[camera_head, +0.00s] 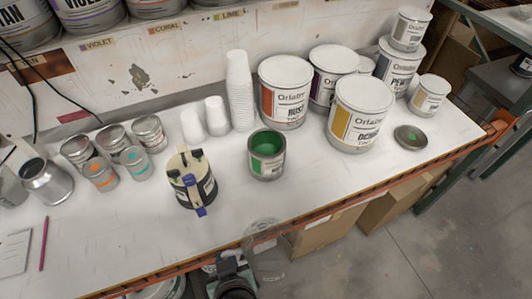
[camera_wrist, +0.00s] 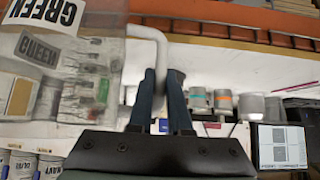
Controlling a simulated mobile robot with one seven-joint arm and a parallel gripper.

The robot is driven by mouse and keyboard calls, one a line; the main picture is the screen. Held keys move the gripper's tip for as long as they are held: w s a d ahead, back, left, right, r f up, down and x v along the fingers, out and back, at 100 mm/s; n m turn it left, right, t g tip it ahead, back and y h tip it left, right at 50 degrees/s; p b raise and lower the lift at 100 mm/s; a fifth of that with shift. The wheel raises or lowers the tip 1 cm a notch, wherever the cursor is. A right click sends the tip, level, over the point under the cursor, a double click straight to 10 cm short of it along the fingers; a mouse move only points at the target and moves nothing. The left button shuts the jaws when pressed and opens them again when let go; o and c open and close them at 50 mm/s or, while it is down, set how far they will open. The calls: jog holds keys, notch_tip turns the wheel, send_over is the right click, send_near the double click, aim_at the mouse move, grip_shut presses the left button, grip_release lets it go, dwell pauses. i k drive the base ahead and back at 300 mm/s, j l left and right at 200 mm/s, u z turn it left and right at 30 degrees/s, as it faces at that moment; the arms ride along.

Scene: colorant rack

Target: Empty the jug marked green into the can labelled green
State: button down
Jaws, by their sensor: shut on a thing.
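A clear jug (camera_wrist: 70,75) marked GREEN fills the left of the wrist view, with its lettering slanted. My gripper (camera_wrist: 163,88) is shut on its pale handle (camera_wrist: 160,45). In the head view the see-through jug (camera_head: 264,250) hangs off the front edge of the bench beside my gripper (camera_head: 232,268). No body of green liquid is clear inside it. The open can (camera_head: 267,168) stands upright on the bench, behind the jug and apart from it. Green shows inside it; its label is too small to read. A lid with a green dot (camera_head: 410,138) lies at the right.
A black-and-cream can with a blue clamp (camera_head: 192,184) stands left of the open can. Large paint tins (camera_head: 360,115) stand to its right, and stacked white cups (camera_head: 240,90) behind. Small tins (camera_head: 103,174) are at the left. An orange rail (camera_head: 330,209) edges the bench.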

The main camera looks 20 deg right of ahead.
aim_at(267, 147)
jog(key=l+u, duration=0.15)
jog(key=l, duration=1.65)
